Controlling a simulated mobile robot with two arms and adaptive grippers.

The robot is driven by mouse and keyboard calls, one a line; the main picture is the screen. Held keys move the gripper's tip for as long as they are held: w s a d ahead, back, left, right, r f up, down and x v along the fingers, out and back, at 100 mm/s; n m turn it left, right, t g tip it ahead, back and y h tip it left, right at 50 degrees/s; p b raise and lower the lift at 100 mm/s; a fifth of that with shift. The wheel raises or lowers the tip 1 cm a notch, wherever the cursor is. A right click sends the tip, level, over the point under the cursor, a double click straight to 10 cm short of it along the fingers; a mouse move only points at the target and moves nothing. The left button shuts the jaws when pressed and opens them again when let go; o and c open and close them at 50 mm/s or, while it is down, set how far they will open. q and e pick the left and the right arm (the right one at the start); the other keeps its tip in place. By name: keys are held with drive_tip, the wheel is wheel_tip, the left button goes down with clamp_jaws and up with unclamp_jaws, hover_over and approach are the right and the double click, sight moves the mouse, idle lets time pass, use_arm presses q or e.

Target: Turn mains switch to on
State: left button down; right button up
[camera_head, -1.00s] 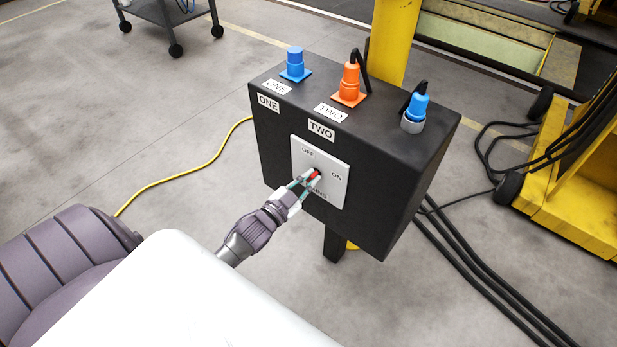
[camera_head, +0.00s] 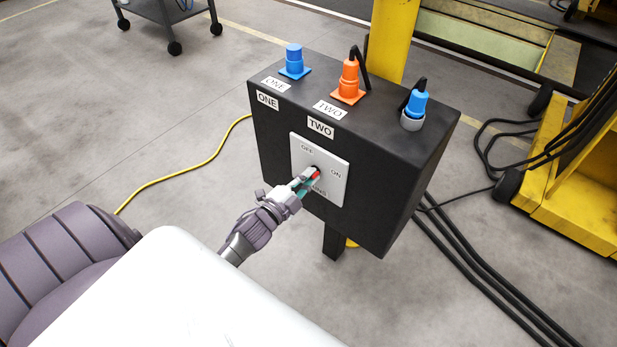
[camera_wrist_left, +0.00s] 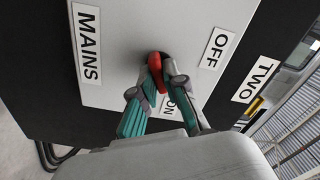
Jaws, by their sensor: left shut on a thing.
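The mains switch is a small red knob (camera_head: 316,175) on a light grey plate (camera_head: 331,191), on the front of a black box (camera_head: 395,190). The plate has OFF at upper left, ON at right and a MAINS label below, partly hidden by my gripper. My left gripper (camera_head: 311,176) is shut on the red knob. The left wrist view shows the knob (camera_wrist_left: 155,70) between the fingertips (camera_wrist_left: 158,74), with MAINS on the left, OFF on the right and ON partly hidden behind the fingers. The fingers cover much of the knob, so its exact pointing is unclear.
Blue (camera_head: 293,62) and orange (camera_head: 348,80) connectors and another blue plug (camera_head: 416,105) stand on the box top. A yellow post (camera_head: 396,40) rises behind. Black cables (camera_head: 470,260) and a yellow cable (camera_head: 175,172) lie on the floor. A yellow machine (camera_head: 575,200) stands right.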

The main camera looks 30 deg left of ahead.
idle(0.3)
use_arm(q)
drive_tip(key=c, duration=1.2)
unclamp_jaws()
drive_tip(key=s, duration=0.8)
drive_tip(key=s+a, duration=0.1)
drive_tip(key=s, duration=0.3)
drive_tip(key=shift+f, duration=0.1)
